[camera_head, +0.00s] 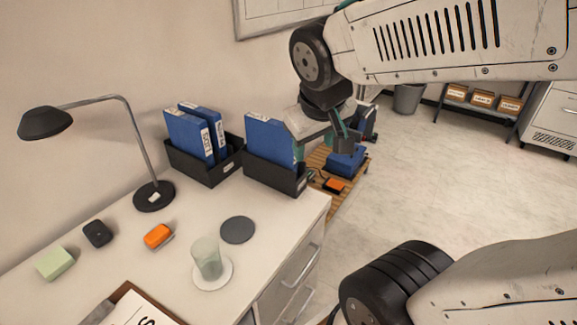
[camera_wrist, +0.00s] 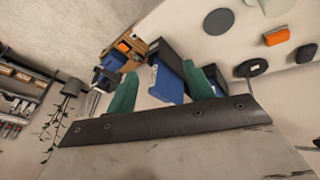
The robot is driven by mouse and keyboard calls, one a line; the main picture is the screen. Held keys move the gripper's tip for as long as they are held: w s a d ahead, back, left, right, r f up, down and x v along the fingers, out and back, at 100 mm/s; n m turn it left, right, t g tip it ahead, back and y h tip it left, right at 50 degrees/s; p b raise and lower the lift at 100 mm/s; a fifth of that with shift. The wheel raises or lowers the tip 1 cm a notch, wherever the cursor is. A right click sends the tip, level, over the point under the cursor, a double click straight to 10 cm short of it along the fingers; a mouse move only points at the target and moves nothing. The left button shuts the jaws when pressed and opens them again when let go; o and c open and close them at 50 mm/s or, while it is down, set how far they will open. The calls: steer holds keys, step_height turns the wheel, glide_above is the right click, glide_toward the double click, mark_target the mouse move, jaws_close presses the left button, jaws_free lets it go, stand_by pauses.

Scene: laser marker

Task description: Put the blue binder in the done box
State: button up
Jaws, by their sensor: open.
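Two black boxes stand on the white desk. The left box (camera_head: 196,167) holds two blue binders (camera_head: 188,135) upright. The right box (camera_head: 276,177), at the desk's far right edge, holds one blue binder (camera_head: 268,139) upright. Which box is the done box cannot be read. My gripper (camera_head: 322,146) is open and empty, just right of the right box's binder. In the wrist view its green fingers (camera_wrist: 160,70) stand apart, with a blue binder (camera_wrist: 168,84) showing beyond the gap between them.
A desk lamp (camera_head: 153,196), dark coaster (camera_head: 237,230), glass (camera_head: 207,258), orange item (camera_head: 158,235), black item (camera_head: 97,233) and green block (camera_head: 55,263) sit on the desk. Beyond its edge, a low wooden pallet (camera_head: 352,183) carries more blue things.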

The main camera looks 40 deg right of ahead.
steer(key=s+a+n+g+y, duration=0.1)
steer(key=s+a+g+y, duration=0.1)
steer(key=s+a, duration=0.5)
steer(key=shift+s+a+g+y, duration=0.2)
steer(key=shift+s+g+y, duration=0.2)
steer(key=shift+s, duration=0.55)
